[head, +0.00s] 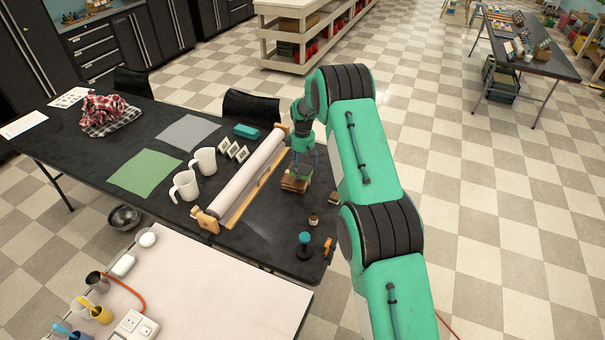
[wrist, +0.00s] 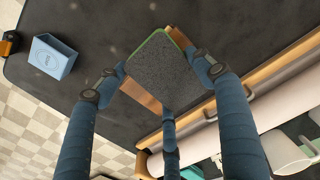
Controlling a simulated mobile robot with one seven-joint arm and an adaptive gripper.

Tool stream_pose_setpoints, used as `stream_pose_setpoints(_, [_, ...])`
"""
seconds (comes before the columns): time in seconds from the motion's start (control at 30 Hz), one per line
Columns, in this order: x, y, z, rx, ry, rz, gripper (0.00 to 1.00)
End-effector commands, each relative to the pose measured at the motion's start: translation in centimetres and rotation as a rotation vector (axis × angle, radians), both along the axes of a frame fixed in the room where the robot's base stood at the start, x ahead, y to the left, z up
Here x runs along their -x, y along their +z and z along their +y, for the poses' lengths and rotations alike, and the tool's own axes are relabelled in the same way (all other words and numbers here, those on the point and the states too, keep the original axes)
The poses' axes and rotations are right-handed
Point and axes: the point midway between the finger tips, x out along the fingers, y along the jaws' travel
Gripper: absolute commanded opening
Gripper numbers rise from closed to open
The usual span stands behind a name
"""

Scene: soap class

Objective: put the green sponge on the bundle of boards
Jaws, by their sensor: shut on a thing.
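The green sponge (wrist: 160,72) shows in the wrist view as a dark grey rough face with a thin green edge. My gripper (wrist: 161,66) is shut on it, with blue fingers at its sides. The bundle of boards (wrist: 142,96) lies beneath the sponge, its brown wood showing past two sides. In the head view, the boards (head: 293,185) lie on the black table, and my gripper (head: 304,163) is right above them. The sponge is mostly hidden there. I cannot tell whether it touches the boards.
A long paper roll on a wooden holder (head: 246,178) lies just left of the boards. A small brown bottle (head: 313,220) and a teal-topped stamp (head: 305,243) stand in front. White mugs (head: 186,184) stand further left. A blue box (wrist: 52,58) shows in the wrist view.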

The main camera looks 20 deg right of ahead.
Motion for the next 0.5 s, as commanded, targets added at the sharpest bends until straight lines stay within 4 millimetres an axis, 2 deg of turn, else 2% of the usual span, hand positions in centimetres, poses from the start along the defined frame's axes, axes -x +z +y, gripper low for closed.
stream_pose_setpoints(0.3, [0.1,-3.2,0.0,0.000,0.000,0.001,0.49])
stream_pose_setpoints(0.5, [0.0,-3.5,0.0,0.000,0.000,0.000,0.49])
